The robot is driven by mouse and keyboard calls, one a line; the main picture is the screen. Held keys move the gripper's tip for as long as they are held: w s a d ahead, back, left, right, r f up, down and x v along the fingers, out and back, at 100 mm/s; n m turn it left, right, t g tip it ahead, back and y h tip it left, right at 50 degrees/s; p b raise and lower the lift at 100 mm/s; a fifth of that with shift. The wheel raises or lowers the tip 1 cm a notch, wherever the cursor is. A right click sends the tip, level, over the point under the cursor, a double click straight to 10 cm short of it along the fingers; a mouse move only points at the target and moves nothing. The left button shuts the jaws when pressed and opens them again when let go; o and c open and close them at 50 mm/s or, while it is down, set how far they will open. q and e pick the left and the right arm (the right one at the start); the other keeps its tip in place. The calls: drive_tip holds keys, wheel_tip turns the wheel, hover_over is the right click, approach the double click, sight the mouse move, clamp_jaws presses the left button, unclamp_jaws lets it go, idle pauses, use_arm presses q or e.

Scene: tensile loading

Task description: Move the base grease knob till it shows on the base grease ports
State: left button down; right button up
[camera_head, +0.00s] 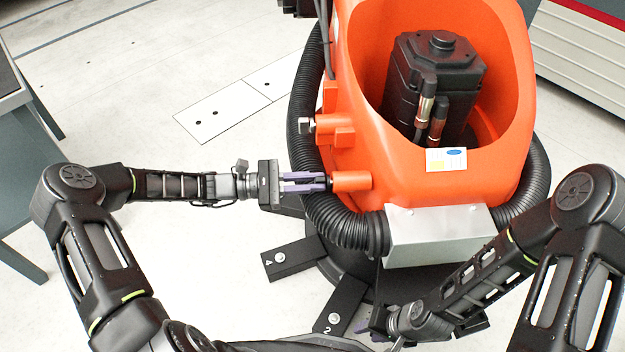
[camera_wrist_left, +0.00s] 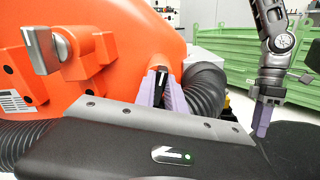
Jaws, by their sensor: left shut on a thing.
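My left gripper (camera_head: 326,184) comes in from the left with its purple fingers level, at a short orange boss (camera_head: 352,181) on the side of the orange robot base. Its fingers are shut on a small dark knob (camera_wrist_left: 162,76), seen between the fingertips in the left wrist view, close against the orange housing. The fingers hide most of the knob, and I cannot read where it points. Another knob, silver and square-ended (camera_head: 306,126), sticks out of an orange block higher up. My right gripper (camera_wrist_left: 262,125) has purple fingers pointing down; their gap is not clear.
A thick black corrugated hose (camera_head: 345,225) curves around the base beside my left gripper. A metal box (camera_head: 440,236) and black numbered feet (camera_head: 296,257) are at the base's front. A dark motor (camera_head: 437,85) sits inside the orange shell. The pale floor at left is mostly clear.

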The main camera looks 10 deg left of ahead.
use_arm(q)
drive_tip(key=m, duration=0.5)
drive_tip(key=shift+s+f+m, duration=0.15)
drive_tip(key=shift+s+m, duration=0.05)
drive_tip(key=shift+m, duration=0.1)
drive_tip(key=m, duration=0.2)
drive_tip(key=m+b, duration=0.1)
drive_tip(key=m, duration=0.2)
drive_tip(key=shift+s+f+m, duration=0.1)
drive_tip(key=shift+f+m, duration=0.1)
drive_tip(key=shift+m, duration=0.1)
drive_tip(key=shift+d, duration=0.1)
drive_tip(key=c, duration=1.4)
unclamp_jaws()
